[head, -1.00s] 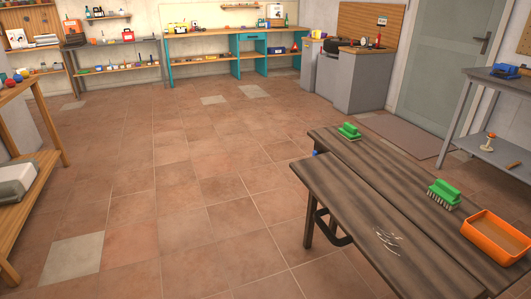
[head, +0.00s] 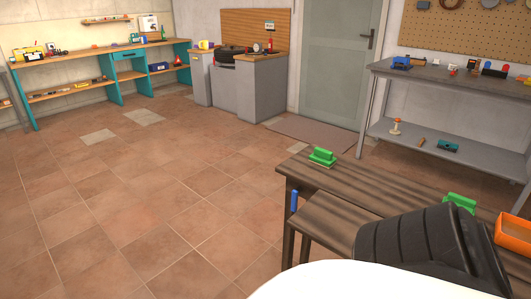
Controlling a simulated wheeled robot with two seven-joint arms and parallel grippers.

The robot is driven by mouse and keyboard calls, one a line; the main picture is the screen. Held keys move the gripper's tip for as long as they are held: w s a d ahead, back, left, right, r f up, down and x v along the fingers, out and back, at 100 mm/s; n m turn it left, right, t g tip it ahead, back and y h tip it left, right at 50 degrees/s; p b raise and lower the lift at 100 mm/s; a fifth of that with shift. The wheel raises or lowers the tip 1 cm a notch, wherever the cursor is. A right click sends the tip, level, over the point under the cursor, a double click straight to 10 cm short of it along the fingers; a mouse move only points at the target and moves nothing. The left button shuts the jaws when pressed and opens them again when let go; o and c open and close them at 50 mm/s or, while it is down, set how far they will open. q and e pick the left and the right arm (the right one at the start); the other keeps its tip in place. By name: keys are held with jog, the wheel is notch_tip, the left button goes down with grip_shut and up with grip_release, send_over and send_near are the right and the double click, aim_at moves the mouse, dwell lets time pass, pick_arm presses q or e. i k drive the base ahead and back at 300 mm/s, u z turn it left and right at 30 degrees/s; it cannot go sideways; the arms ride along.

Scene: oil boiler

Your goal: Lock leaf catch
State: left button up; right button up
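A dark wooden table (head: 345,180) stands at the lower right of the head view. A lower plank surface (head: 330,214) of the same dark wood runs along its near side; I cannot tell whether it is a dropped leaf or a separate bench. A small upright blue piece (head: 294,200) shows at the table's left end, just below the top; it may be the catch, and its state cannot be told. A black ribbed part and a white part of my own body hide much of the plank and table. Neither gripper's fingers show.
Green brushes (head: 322,156) (head: 460,202) and an orange tray (head: 514,232) are on the table. A grey workbench (head: 450,82) stands behind it, beside a grey door (head: 334,62). The tiled floor (head: 150,200) to the left is clear.

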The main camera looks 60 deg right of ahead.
aim_at(294, 192)
jog(key=z, duration=0.8)
jog(key=i, duration=1.15)
jog(key=z, duration=1.05)
